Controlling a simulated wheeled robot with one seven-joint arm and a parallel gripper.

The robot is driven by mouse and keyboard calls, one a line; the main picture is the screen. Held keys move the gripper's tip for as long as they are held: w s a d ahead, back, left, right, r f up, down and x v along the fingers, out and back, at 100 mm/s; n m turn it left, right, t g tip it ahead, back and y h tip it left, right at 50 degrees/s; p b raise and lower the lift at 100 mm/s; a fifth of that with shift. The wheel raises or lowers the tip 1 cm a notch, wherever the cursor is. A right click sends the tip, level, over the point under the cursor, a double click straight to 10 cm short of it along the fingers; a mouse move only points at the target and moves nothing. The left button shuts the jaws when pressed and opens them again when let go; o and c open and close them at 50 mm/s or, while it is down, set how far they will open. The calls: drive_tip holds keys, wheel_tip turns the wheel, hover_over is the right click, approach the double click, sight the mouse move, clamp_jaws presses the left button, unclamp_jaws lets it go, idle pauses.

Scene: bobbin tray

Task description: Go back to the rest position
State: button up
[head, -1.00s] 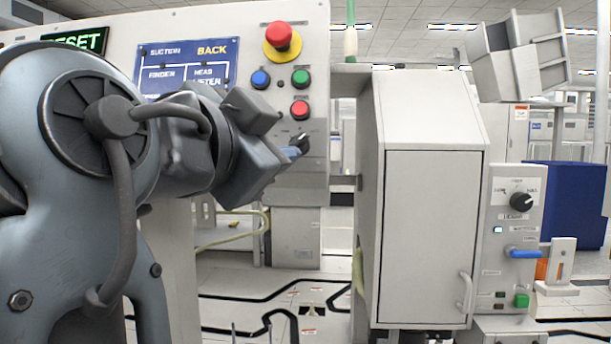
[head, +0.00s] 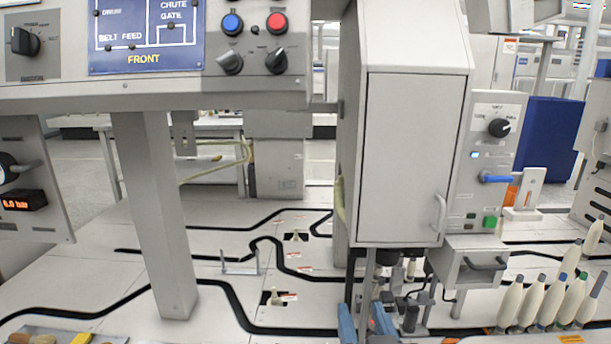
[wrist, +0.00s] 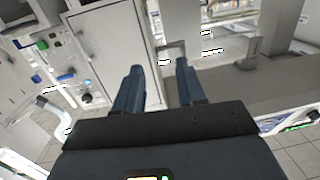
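My gripper (wrist: 160,82) shows in the wrist view with its two dark blue fingers apart and nothing between them. The tall pale cabinet (wrist: 112,50) lies beyond the left finger, tilted in that view.
A control panel (head: 150,45) with knobs and buttons hangs at upper left, on a post (head: 150,215). A side panel (head: 490,165) has a blue lever. Several pale bobbins (head: 550,300) stand at lower right. Black tracks (head: 240,320) cross the pale deck.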

drive_tip(key=s+d+f+n+g, duration=0.1)
drive_tip(key=s+d+f, duration=0.3)
drive_tip(key=s, duration=0.3)
drive_tip(key=s+d+f, duration=0.3)
drive_tip(key=s+f, duration=0.1)
drive_tip(key=s, duration=0.4)
drive_tip(key=s+d+f+n+g, duration=0.1)
drive_tip(key=s+d+f, duration=0.25)
drive_tip(key=s, duration=0.35)
drive_tip(key=s+d+r+m+h, duration=0.1)
drive_tip(key=s+d+r, duration=0.1)
drive_tip(key=s, duration=0.5)
drive_tip(key=s+d+r+m, duration=0.1)
drive_tip(key=s+r, duration=0.1)
drive_tip(key=s, duration=0.5)
wheel_tip(320, 180, up, 17)
drive_tip(key=p, duration=1.7)
drive_tip(key=shift+d+r+g+p, duration=0.2)
drive_tip(key=shift+g+p, duration=0.1)
drive_tip(key=shift+p, duration=0.05)
drive_tip(key=shift+c, duration=0.2)
